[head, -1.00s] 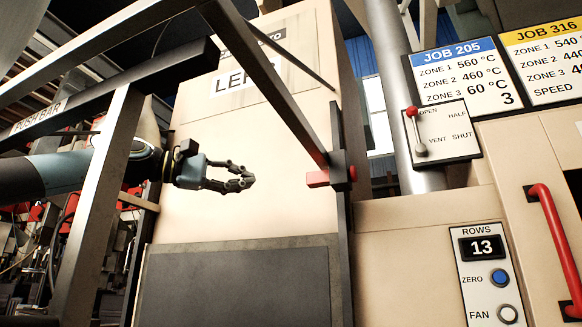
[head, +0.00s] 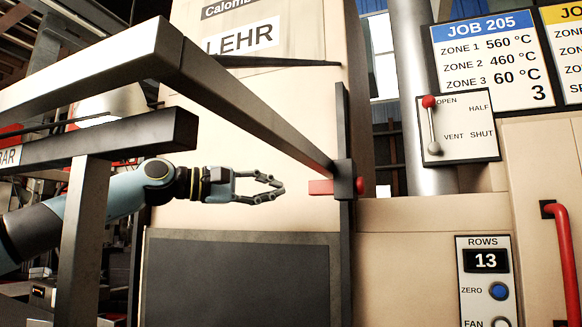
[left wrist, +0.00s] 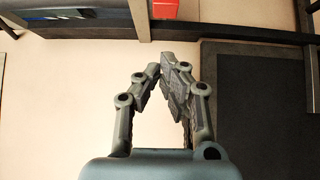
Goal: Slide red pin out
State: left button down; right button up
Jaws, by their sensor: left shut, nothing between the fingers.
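The red pin (head: 322,187) passes through a dark block (head: 344,178) on a dark upright post. Its long red end sticks out to the left and a round red end shows on the right. In the left wrist view, a red piece (left wrist: 165,9) shows at the top edge, ahead of the fingers. My left gripper (head: 281,187) is shut and empty, a short gap to the left of the pin and at about its height. Its fingertips (left wrist: 167,62) meet in the left wrist view. My right gripper is not in view.
A grey sloping bar (head: 255,112) runs down to the block, above my left gripper. A labelled push bar (head: 100,140) and its post stand near my left arm. The pale lehr wall (head: 250,90) is behind. A lever panel (head: 457,128) and red handle (head: 566,250) are right.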

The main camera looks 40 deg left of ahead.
pick_arm(q)
jog(key=shift+w+d+p, duration=0.25)
jog(key=shift+d+p, duration=0.1)
jog(key=shift+d, duration=0.35)
jog(key=shift+w+d+p, duration=0.2)
jog(key=shift+d+p, duration=0.2)
jog(key=shift+d, duration=0.3)
jog(key=shift+w+d+p, duration=0.25)
jog(key=shift+d+p, duration=0.1)
jog(key=shift+d, duration=0.35)
